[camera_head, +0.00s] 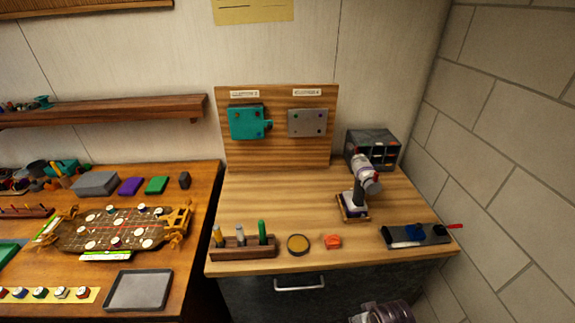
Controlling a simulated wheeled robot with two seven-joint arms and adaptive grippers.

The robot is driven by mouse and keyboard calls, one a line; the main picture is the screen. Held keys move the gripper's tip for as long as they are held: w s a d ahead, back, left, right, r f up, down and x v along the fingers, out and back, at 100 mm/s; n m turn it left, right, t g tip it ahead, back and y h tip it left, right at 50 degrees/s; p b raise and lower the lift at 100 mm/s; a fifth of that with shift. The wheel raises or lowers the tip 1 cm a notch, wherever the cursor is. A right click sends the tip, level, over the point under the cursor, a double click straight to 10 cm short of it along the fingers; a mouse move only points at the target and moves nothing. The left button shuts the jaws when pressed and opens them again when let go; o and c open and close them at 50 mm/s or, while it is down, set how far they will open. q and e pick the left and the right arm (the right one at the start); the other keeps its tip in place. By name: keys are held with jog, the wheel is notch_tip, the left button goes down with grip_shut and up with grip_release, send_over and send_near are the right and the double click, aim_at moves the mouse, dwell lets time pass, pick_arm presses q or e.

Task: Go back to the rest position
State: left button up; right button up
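Neither gripper shows clearly in the head view. A dark, rounded metallic part at the bottom edge, right of the drawer handle, is cut off by the frame. It may be part of my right arm, but no fingers can be made out on it. No part of my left arm is visible.
A light wooden workbench (290,190) holds a power tool (366,178) on a stand, a pen rack (243,254), a round tin (298,244), an orange block (332,242) and a black tray (432,240). Left, a darker table holds a car chassis (110,230) and grey tray (139,290).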

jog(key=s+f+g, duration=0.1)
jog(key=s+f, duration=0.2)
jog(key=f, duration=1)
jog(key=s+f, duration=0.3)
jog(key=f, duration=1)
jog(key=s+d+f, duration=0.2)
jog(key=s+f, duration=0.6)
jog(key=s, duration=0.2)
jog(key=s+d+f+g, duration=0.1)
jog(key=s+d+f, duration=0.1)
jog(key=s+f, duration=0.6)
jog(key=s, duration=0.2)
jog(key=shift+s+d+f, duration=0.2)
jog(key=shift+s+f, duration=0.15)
